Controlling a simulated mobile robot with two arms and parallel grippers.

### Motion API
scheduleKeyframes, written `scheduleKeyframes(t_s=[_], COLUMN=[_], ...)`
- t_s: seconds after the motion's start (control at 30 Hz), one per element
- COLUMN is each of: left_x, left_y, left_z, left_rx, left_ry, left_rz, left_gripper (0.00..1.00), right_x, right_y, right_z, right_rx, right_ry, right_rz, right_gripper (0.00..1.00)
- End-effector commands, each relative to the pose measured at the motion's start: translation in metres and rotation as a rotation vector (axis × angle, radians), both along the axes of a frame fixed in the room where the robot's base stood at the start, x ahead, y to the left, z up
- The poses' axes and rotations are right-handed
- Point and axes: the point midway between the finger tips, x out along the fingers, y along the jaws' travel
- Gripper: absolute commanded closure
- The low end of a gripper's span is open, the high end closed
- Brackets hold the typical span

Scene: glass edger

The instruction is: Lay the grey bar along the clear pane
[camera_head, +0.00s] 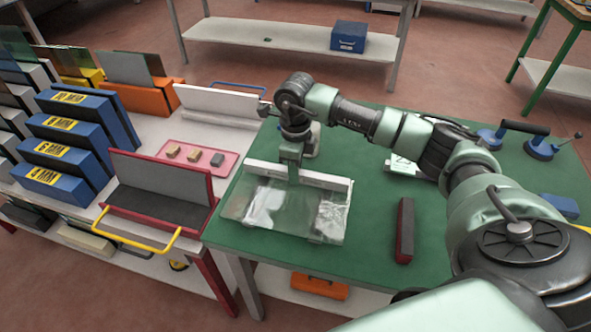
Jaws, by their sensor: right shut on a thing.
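The clear pane (285,208) lies flat on the green table, near its left side, with bright reflections on it. A light grey bar (325,181) runs along the pane's far edge, roughly parallel to it. My right gripper (291,176) points down from above and is shut on the bar near its middle, hiding a small part of it. I cannot tell whether the bar touches the pane or is slightly above it. My left gripper is not in view.
A dark block with a red side (405,230) lies right of the pane. A suction lifter (540,145) and a small blue box (560,206) are at the right. A white table at the left holds blue racks (68,140), a red tray (198,157) and a yellow-handled carrier (140,238).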

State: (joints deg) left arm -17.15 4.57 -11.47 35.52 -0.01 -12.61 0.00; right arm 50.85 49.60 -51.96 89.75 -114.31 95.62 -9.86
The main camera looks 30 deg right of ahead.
Motion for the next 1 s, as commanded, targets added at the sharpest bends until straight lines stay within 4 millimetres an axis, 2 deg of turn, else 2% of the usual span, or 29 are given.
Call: scheduleKeyframes(t_s=[0.47,1.0], left_x=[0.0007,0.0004], left_y=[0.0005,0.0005], left_z=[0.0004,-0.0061], left_rx=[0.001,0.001], left_ry=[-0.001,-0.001], left_rz=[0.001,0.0], left_gripper=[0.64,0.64], right_x=[0.0005,0.0006], right_y=[-0.0001,-0.0001], right_z=[0.0011,-0.0063], right_rx=[0.0,0.001], right_ry=[-0.001,-0.002], right_rz=[0.0,-0.001], right_gripper=[1.0,1.0])
